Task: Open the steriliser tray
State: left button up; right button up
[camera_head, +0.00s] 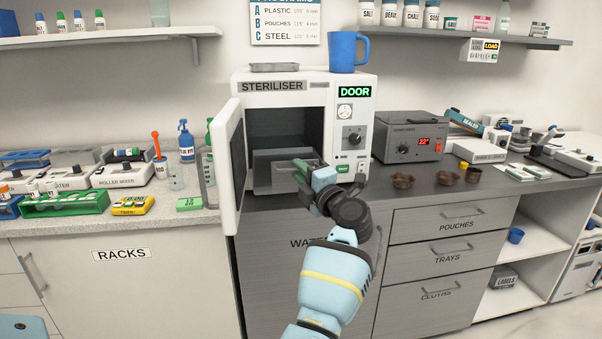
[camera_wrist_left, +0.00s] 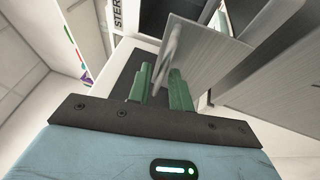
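The white steriliser (camera_head: 290,86) stands on the counter, with its door (camera_head: 228,168) swung open to the left. The grey metal steriliser tray (camera_head: 268,170) sits low inside the dark chamber; its front panel also shows in the left wrist view (camera_wrist_left: 205,60). My left gripper (camera_head: 302,170) reaches to the tray's front. In the left wrist view, the green fingers (camera_wrist_left: 161,88) are close together on both sides of the tray's light handle, shut on it. In the head view the gripper hides the handle and part of the tray's front. My right gripper is not in view.
A blue mug (camera_head: 346,50) and a small grey tray (camera_head: 274,67) stand on the steriliser. A grey heater box (camera_head: 408,135) stands to the right, with small brown bowls (camera_head: 403,180) in front. Bottles and racks fill the left counter. The space before the chamber is clear except for my arm.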

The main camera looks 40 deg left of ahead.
pick_arm(q)
jog(key=shift+o, duration=0.8)
jog(key=v, duration=0.7)
jog(key=shift+d+b, duration=0.35)
jog(key=shift+s+f, duration=0.1)
jog(key=shift+s, duration=0.05)
